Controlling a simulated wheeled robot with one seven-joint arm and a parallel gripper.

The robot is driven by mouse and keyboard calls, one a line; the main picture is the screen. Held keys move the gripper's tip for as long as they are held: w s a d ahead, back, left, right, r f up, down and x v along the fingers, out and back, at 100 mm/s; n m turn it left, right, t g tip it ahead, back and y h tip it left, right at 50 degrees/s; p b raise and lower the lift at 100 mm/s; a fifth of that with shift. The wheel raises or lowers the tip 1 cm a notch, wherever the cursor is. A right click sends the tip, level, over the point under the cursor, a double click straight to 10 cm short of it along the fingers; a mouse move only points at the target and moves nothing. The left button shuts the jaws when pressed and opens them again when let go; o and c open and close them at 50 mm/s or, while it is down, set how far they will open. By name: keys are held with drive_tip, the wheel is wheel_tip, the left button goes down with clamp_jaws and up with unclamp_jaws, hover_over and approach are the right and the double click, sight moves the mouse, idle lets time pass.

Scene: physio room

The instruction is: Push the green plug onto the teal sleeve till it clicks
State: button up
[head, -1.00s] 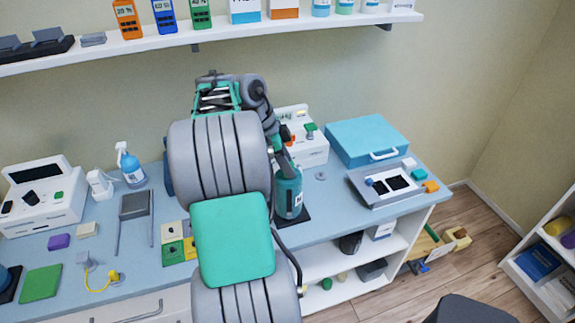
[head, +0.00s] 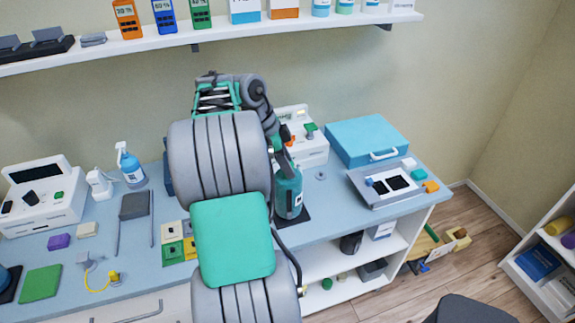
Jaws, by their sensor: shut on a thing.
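My own arm fills the middle of the head view and bends over towards the back of the bench. A teal upright body (head: 289,192) with a white label stands over a dark square base (head: 295,220), just right of my arm. Its left side is partly hidden, and I cannot tell whether it is the teal sleeve. I cannot make out the green plug for certain. A small green piece (head: 311,127) sits on the white device (head: 312,150) behind the arm.
A blue case (head: 366,140) and a grey panel device (head: 388,184) stand at the bench's right end. A spray bottle (head: 131,166), a white console (head: 42,205) and small coloured blocks stand left. A wall shelf (head: 290,32) runs above. Bare bench (head: 330,198) lies right of the teal body.

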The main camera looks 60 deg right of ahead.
drive_tip(key=o, duration=1.1)
drive_tip(key=shift+c, duration=0.2)
drive_tip(key=shift+r, duration=0.1)
wheel_tip(320, 180, up, 7)
drive_tip(key=p, duration=0.6)
